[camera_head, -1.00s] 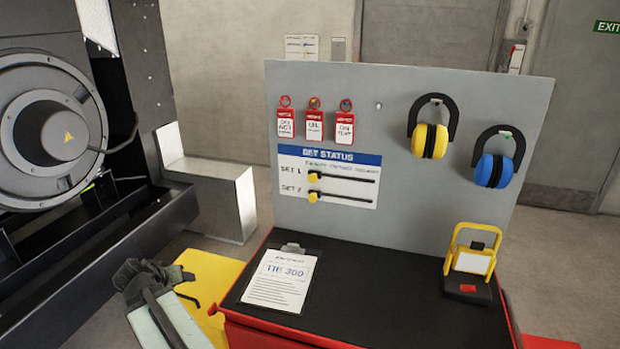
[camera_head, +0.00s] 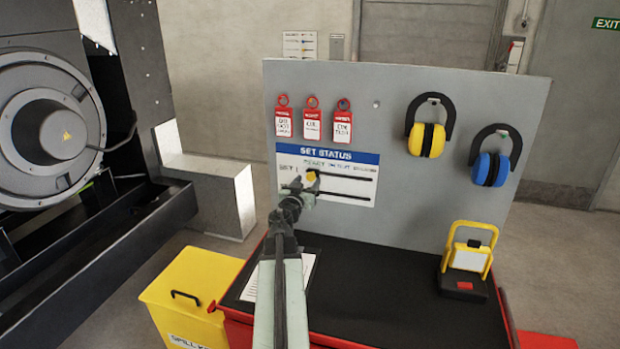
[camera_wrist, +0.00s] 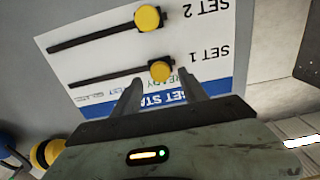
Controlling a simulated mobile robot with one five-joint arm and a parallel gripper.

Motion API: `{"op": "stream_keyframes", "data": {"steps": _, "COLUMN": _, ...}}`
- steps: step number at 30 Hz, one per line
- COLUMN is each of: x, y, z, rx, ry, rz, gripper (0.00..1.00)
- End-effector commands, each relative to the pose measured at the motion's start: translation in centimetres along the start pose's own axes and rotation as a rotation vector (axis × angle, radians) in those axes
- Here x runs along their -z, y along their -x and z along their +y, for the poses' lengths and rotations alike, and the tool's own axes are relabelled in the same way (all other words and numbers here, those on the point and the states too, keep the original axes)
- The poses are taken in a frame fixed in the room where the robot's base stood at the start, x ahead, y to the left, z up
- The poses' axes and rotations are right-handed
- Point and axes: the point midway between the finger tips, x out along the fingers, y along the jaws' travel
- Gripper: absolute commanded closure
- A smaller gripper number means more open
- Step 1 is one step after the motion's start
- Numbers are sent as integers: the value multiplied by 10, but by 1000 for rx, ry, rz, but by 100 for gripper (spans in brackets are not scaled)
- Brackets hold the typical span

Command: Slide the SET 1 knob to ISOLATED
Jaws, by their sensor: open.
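The SET STATUS panel (camera_head: 355,158) is a white card on the grey board, with two dark horizontal slots. The yellow SET 1 knob (camera_head: 311,176) is at the left end of the upper slot. It also shows in the upside-down wrist view (camera_wrist: 161,71), beside the printed word READY. My gripper (camera_head: 304,189) is open in front of the panel. In the wrist view its fingers (camera_wrist: 162,84) stand apart, with the SET 1 knob just beyond and between their tips. Contact cannot be told. The SET 2 knob (camera_wrist: 147,18) is hidden behind my gripper in the head view.
Red tags (camera_head: 312,122) hang above the panel. Yellow (camera_head: 428,138) and blue (camera_head: 491,168) ear defenders hang to the right. A clipboard (camera_head: 306,268) and a yellow-framed lamp (camera_head: 467,258) rest on the black bench top (camera_head: 385,280). A yellow bin (camera_head: 190,280) stands left.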

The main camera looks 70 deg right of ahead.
Motion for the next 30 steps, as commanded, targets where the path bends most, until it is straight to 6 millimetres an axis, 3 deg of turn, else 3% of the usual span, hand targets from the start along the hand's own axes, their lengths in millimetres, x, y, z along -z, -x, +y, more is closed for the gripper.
{"op": "stream_keyframes", "data": {"steps": 1, "x": 0, "y": -14, "z": -1, "rx": -1, "ry": 0, "rz": 0, "gripper": 49}}
{"op": "stream_keyframes", "data": {"steps": 6, "x": 0, "y": -42, "z": -2, "rx": 1, "ry": 0, "rz": -1, "gripper": 49}}
{"op": "stream_keyframes", "data": {"steps": 14, "x": 0, "y": -46, "z": -1, "rx": 2, "ry": 0, "rz": -1, "gripper": 49}}
{"op": "stream_keyframes", "data": {"steps": 15, "x": 0, "y": -46, "z": -1, "rx": 2, "ry": 0, "rz": -1, "gripper": 52}}
{"op": "stream_keyframes", "data": {"steps": 20, "x": 0, "y": -45, "z": -2, "rx": 2, "ry": 0, "rz": -1, "gripper": 97}}
{"op": "stream_keyframes", "data": {"steps": 21, "x": 0, "y": -45, "z": -2, "rx": 2, "ry": 0, "rz": -1, "gripper": 100}}
{"op": "stream_keyframes", "data": {"steps": 30, "x": 0, "y": -38, "z": -5, "rx": 27, "ry": 0, "rz": -1, "gripper": 100}}
